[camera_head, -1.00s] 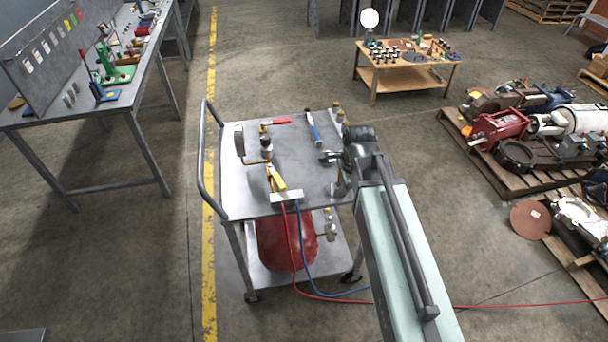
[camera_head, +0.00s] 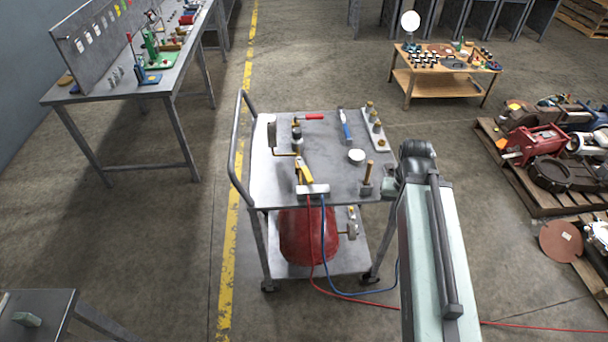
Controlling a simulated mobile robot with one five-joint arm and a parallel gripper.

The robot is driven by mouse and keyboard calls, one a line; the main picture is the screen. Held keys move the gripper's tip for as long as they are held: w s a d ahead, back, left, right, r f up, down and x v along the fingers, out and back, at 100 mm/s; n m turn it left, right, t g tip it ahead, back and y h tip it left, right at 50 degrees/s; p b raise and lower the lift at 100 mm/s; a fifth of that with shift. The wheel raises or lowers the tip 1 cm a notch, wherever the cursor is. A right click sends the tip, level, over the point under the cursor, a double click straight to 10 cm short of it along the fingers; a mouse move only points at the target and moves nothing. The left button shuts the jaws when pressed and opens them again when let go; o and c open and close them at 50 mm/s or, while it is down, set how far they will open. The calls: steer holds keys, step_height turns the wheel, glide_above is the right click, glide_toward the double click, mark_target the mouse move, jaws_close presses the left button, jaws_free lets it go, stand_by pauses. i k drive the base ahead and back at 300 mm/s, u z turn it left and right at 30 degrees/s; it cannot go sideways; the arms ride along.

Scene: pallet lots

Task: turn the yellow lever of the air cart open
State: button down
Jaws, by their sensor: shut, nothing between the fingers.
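The air cart (camera_head: 262,190) is a grey two-shelf trolley in the middle of the head view. Its yellow lever (camera_head: 306,172) is near the front edge of the top shelf, slanting just behind a pale hose block (camera_head: 313,190). A red and a blue hose run down from this block. A red-handled lever (camera_head: 310,117) sits farther back. My arm rises at the right of the cart, its dark wrist beside the cart's right edge. My gripper's fingers do not show; the wrist seems to hide them. Nothing of mine visibly touches the yellow lever.
The top shelf also holds a blue-handled tool (camera_head: 345,126), a white round piece (camera_head: 356,155) and a plate with brass fittings (camera_head: 375,131). A red tank (camera_head: 308,236) is below. Hoses cross the floor at right. A workbench (camera_head: 110,95) stands left; loaded pallets (camera_head: 520,175) stand right.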

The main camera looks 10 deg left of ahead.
mark_target(308, 177)
steer(key=u, duration=1.6)
steer(key=i, duration=0.35)
steer(key=u, duration=0.2)
